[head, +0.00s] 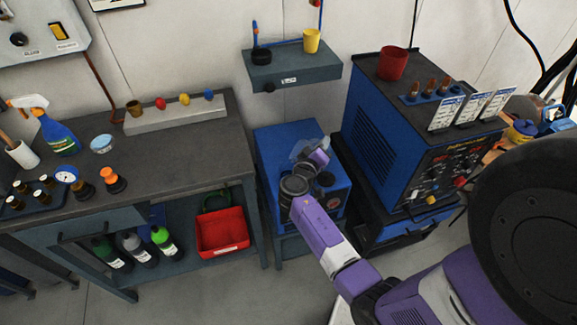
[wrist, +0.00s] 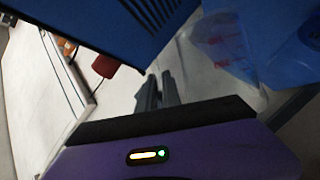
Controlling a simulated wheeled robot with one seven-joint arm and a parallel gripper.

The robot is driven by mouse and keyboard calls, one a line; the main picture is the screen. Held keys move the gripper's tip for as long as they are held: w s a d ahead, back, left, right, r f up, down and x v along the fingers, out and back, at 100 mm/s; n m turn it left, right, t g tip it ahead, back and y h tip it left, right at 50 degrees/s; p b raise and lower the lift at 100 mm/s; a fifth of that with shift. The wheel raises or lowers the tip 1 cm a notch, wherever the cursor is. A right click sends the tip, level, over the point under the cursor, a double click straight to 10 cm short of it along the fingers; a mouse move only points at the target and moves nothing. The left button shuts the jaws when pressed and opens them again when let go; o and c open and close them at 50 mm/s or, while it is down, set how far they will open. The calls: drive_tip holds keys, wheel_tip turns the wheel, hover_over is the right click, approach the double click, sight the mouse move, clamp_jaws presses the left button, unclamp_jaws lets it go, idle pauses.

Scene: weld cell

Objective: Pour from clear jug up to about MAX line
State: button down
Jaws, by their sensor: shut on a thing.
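A clear jug (head: 306,146) is held above the blue unit (head: 268,155) between the bench and the welder. My gripper (head: 317,159) is shut on it and covers part of it. In the wrist view the jug (wrist: 222,48) shows at upper right, see-through with faint red markings, beside the dark fingers (wrist: 160,90). It looks tilted, but I cannot tell how far. A black round part (head: 326,179) sits on top of the blue unit. I can make out neither a MAX line nor a liquid level.
A blue welder (head: 375,125) with a red cup (head: 392,63) on top stands close on the right. A wall shelf (head: 290,70) with a yellow cup (head: 311,41) is behind. The bench (head: 200,160) is left, with a red bin (head: 222,232) below.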

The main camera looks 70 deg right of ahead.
drive_tip(key=shift+w+r+n, duration=0.1)
drive_tip(key=shift+w+n, duration=0.25)
drive_tip(key=shift+n, duration=0.05)
drive_tip(key=shift+s, duration=0.45)
idle(0.5)
drive_tip(key=shift+h, duration=0.3)
idle(0.4)
drive_tip(key=shift+w+a+r+n+h+p, duration=0.3)
drive_tip(key=shift+w+r+n+p, duration=0.35)
drive_tip(key=shift+n+p, duration=0.15)
idle(3.3)
drive_tip(key=shift+s+d+f+m+y+b, duration=0.15)
drive_tip(key=shift+s+f+m+y+b, duration=0.05)
drive_tip(key=shift+s+f+m+b, duration=0.25)
drive_tip(key=shift+s+d+f+m+y+b, duration=0.2)
drive_tip(key=shift+s+f+m+b, duration=0.15)
drive_tip(key=shift+s+m+b, duration=0.15)
drive_tip(key=shift+s+d+r+m, duration=0.1)
drive_tip(key=shift+s+r+m, duration=0.1)
drive_tip(key=shift+m, duration=0.15)
drive_tip(key=shift+s+d+f+m+y+b, duration=0.1)
drive_tip(key=shift+s+f+m+y+b, duration=0.15)
drive_tip(key=shift+f+b, duration=0.25)
drive_tip(key=shift+s+d+f+m+y+b, duration=0.15)
drive_tip(key=shift+s+f+m+b, duration=0.1)
drive_tip(key=shift+f+m+b, duration=0.2)
drive_tip(key=shift+s+m+t, duration=0.3)
drive_tip(key=shift+t, duration=0.1)
